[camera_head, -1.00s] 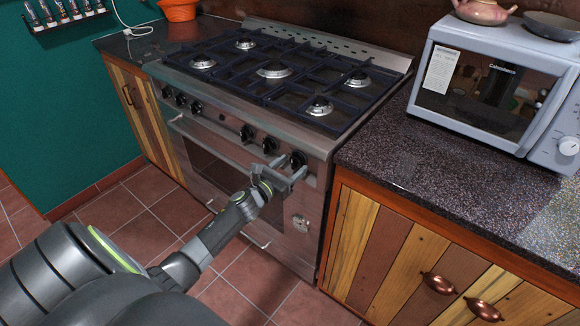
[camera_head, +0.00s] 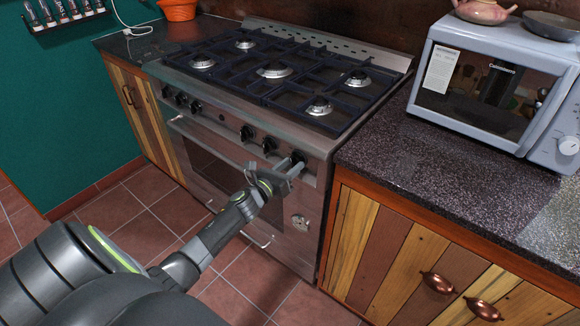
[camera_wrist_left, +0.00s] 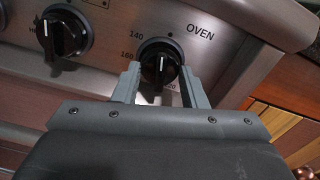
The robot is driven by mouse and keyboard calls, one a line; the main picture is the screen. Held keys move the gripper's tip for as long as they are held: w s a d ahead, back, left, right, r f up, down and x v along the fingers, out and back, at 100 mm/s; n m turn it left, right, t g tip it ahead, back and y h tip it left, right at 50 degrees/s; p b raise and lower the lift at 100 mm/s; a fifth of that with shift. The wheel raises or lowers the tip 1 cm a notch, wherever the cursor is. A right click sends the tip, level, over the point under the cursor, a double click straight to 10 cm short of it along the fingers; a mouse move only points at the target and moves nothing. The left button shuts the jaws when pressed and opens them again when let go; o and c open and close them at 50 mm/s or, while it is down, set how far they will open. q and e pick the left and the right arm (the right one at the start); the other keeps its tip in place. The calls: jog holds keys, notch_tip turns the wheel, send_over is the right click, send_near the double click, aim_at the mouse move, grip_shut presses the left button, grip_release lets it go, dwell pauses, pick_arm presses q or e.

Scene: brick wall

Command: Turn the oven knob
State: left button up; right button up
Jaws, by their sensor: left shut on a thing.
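The oven knob (camera_head: 299,156) is the rightmost black knob on the stove's front panel, near its right edge. The wrist view shows it close up (camera_wrist_left: 161,66), under the word OVEN with numbers around its dial. Its white mark is near vertical. My left gripper (camera_head: 288,166) reaches it from the lower left. In the left wrist view its two grey fingers (camera_wrist_left: 161,84) stand on either side of the knob, shut on it. The fingers hide part of the dial numbers. My right gripper is not in view.
Another black knob (camera_wrist_left: 63,34) is just left of the gripper. An oven handle (camera_head: 215,148) runs below the panel. The stove top (camera_head: 275,70) has no pots. A microwave (camera_head: 490,85) stands on the right counter (camera_head: 400,165). The tiled floor in front is clear.

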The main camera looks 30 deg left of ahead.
pick_arm(q)
jog(key=n, duration=0.5)
jog(key=shift+n+p, duration=0.3)
jog(key=n+p, duration=0.1)
jog(key=n, duration=0.4)
jog(key=shift+r+n, duration=0.15)
jog(key=shift+n, duration=0.15)
jog(key=n+p, duration=0.1)
jog(key=n, duration=0.3)
jog(key=shift+p, duration=0.35)
jog(key=n+p, duration=0.2)
jog(key=n, duration=0.3)
jog(key=shift+r+n, duration=0.1)
jog(key=shift+n, duration=0.3)
jog(key=n+p, duration=0.2)
jog(key=n, duration=0.2)
jog(key=shift+n, duration=0.3)
jog(key=n+p, duration=0.1)
jog(key=n, duration=0.4)
jog(key=shift+p, duration=0.35)
jog(key=n+p, duration=0.1)
jog(key=n, duration=0.4)
jog(key=shift+n, duration=0.4)
jog(key=shift+a+n+p, duration=0.1)
jog(key=shift+n+p, duration=0.35)
jog(key=shift+n, duration=1.75)
jog(key=shift+f, duration=0.2)
